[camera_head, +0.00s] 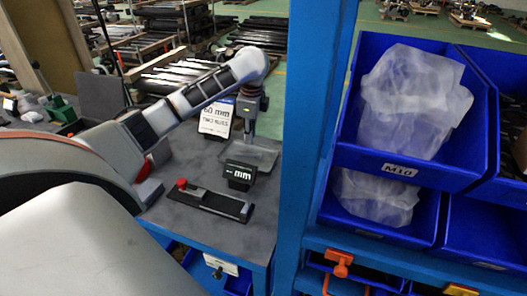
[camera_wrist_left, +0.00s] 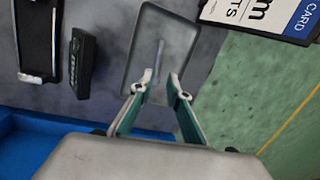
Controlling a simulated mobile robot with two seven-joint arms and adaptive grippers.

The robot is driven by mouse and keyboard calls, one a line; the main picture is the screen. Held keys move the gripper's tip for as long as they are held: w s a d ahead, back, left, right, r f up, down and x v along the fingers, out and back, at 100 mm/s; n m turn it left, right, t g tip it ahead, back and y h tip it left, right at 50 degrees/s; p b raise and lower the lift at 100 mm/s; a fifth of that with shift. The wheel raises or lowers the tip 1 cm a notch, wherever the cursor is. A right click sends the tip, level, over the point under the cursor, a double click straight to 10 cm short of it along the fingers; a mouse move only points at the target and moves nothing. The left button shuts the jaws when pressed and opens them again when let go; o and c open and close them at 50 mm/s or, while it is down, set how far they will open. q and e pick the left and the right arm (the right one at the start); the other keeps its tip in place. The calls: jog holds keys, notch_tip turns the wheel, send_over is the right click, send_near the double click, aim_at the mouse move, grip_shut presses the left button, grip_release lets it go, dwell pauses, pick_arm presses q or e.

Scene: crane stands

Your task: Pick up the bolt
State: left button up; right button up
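The bolt (camera_wrist_left: 159,53) is a thin grey shape lying in a shallow grey tray (camera_wrist_left: 183,22) in the left wrist view. The tray (camera_head: 262,157) also shows on the dark worktable in the head view, where I cannot make out the bolt. My left gripper (camera_wrist_left: 161,82) is open, with its two green-grey fingers apart and nothing visible between them. In the head view the left gripper (camera_head: 248,134) points down above the tray. The bolt lies just beyond the fingertips in the wrist view. My right gripper is not in view.
A small black label block (camera_head: 240,175) and a black holder with a red knob (camera_head: 213,200) stand in front of the tray. A white sign card (camera_head: 215,118) stands behind it. A blue post (camera_head: 312,130) and blue bins (camera_head: 408,165) with plastic bags are at right.

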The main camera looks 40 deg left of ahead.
aim_at(249, 154)
pick_arm(q)
jog(key=f, duration=0.5)
jog(key=a+f, duration=0.1)
jog(key=f, duration=0.1)
jog(key=shift+w+f, duration=0.15)
jog(key=shift+f, duration=0.15)
grip_shut()
